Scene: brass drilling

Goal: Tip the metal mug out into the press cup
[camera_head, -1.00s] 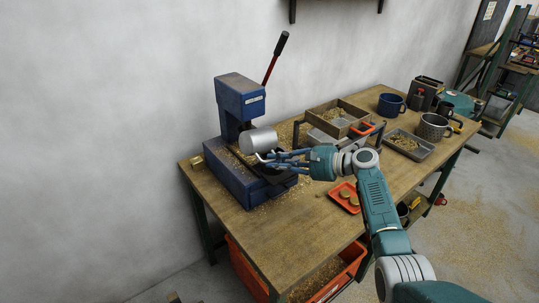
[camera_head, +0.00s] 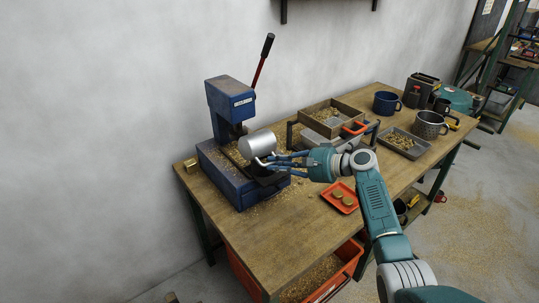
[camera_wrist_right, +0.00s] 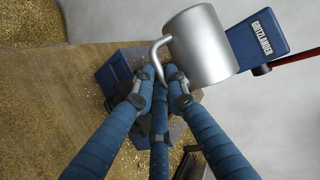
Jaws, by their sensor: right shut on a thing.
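The metal mug (camera_head: 257,145), a plain silver cylinder, is held in the air over the blue press (camera_head: 229,103). It lies tipped on its side in the head view, and its opening cannot be made out. My right gripper (camera_head: 268,163) is shut on the mug's handle (camera_wrist_right: 157,58), with the mug (camera_wrist_right: 204,47) beyond the fingers in the wrist view. A dark, round part, perhaps the press cup, shows below the fingers; the mug and gripper largely cover it. Its contents are hidden. My left gripper is not in view.
The press lever (camera_head: 262,62) rises behind the mug. On the bench (camera_head: 270,238) are an orange tray (camera_head: 341,204), a box of shavings (camera_head: 318,113), a grey tray (camera_head: 416,149), a blue mug (camera_head: 387,103) and a perforated mug (camera_head: 430,124). The bench front is fairly clear.

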